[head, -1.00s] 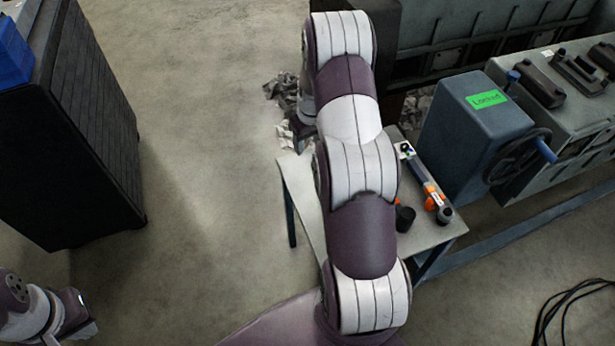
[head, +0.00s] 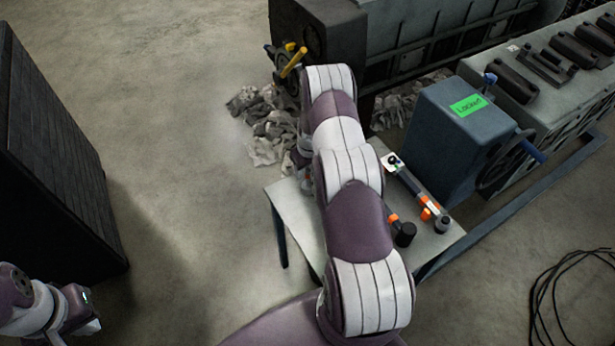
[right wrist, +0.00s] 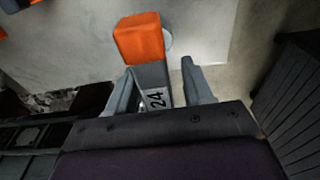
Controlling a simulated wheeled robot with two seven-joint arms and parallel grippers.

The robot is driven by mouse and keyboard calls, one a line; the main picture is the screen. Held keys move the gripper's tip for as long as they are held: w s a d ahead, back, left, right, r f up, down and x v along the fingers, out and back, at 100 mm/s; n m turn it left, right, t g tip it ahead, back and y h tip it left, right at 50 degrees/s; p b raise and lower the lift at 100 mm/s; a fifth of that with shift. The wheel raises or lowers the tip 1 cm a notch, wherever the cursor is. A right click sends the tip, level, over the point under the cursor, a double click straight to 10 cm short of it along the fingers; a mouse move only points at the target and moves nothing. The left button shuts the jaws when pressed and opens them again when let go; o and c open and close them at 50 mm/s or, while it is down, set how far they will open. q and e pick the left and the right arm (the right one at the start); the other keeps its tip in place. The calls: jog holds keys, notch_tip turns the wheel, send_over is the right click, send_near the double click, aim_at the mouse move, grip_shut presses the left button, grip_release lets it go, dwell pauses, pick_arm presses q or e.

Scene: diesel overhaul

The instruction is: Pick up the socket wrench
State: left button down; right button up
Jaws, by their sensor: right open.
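In the right wrist view a tool with an orange block end (right wrist: 138,40) and a grey part marked "24" lies between my right gripper's fingers (right wrist: 162,90). It looks like the socket wrench; the gripper hides its lower part. My right gripper is open, with a finger on each side of the grey part; I cannot tell whether they touch it. In the head view my right arm covers this tool and the fingers. My left gripper (head: 84,310) is at the lower left, away from the table; its jaws are not clear.
The small table (head: 432,243) also holds a long tool with an orange band (head: 410,183) and a black cylindrical piece (head: 404,234). A blue-grey box labelled "Locked" (head: 440,130) with a handwheel stands beyond it. A dark cabinet (head: 45,160) is at left. Crumpled rags (head: 268,130) lie behind the table.

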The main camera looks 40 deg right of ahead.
jog(key=shift+s, duration=0.1)
jog(key=shift+r, duration=0.15)
jog(key=shift+c, duration=1.2)
grip_shut()
jog(key=shift+r, duration=0.1)
